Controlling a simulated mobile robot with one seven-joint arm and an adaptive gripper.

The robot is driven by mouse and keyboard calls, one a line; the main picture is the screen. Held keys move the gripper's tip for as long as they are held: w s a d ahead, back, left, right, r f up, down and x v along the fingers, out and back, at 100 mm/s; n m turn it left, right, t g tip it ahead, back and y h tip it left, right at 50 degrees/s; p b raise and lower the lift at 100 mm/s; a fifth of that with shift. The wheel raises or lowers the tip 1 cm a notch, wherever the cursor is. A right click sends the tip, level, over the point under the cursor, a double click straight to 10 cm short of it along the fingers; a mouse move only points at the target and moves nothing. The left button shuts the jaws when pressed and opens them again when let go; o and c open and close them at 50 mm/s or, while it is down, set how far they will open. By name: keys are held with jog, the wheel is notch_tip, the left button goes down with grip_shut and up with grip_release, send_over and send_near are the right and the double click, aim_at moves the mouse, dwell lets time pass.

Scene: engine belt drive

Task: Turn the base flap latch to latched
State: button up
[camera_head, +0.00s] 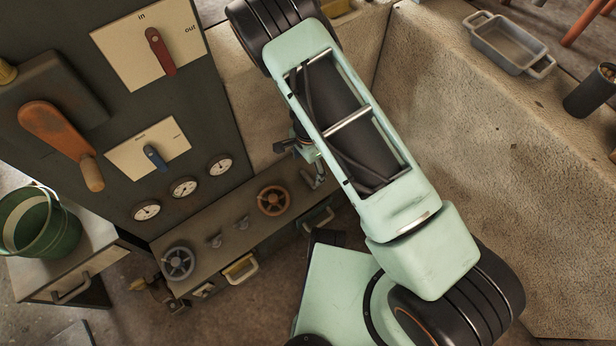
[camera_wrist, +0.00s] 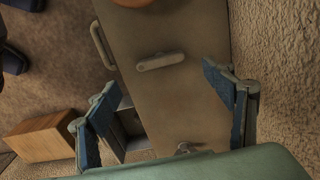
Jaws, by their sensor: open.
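A pale grey bar-shaped lever (camera_wrist: 160,61) lies flat on the ledge in the wrist view, roughly crosswise to the ledge. It looks like the base flap latch, but no label shows. In the head view a small lever (camera_head: 314,179) stands on the ledge right of the orange handwheel, close to my gripper. My gripper (camera_wrist: 158,80) is open and empty. Its blue-padded fingers are spread, with the bar lever seen beyond the gap between them. In the head view my gripper (camera_head: 306,150) is mostly hidden behind my arm.
The ledge (camera_head: 225,258) also bears an orange handwheel (camera_head: 273,200), a grey handwheel (camera_head: 178,263) and small levers (camera_head: 215,240). A second fitting (camera_wrist: 187,148) sits lower in the wrist view. A pull handle (camera_wrist: 103,45) juts from the ledge's side. A rough stone wall (camera_wrist: 275,70) bounds the right.

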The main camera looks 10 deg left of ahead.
aim_at(308, 178)
notch_tip(308, 178, down, 7)
jog(key=shift+r+b, duration=0.2)
jog(key=shift+b, duration=0.75)
jog(key=c, duration=1.1)
jog(key=shift+c, duration=0.3)
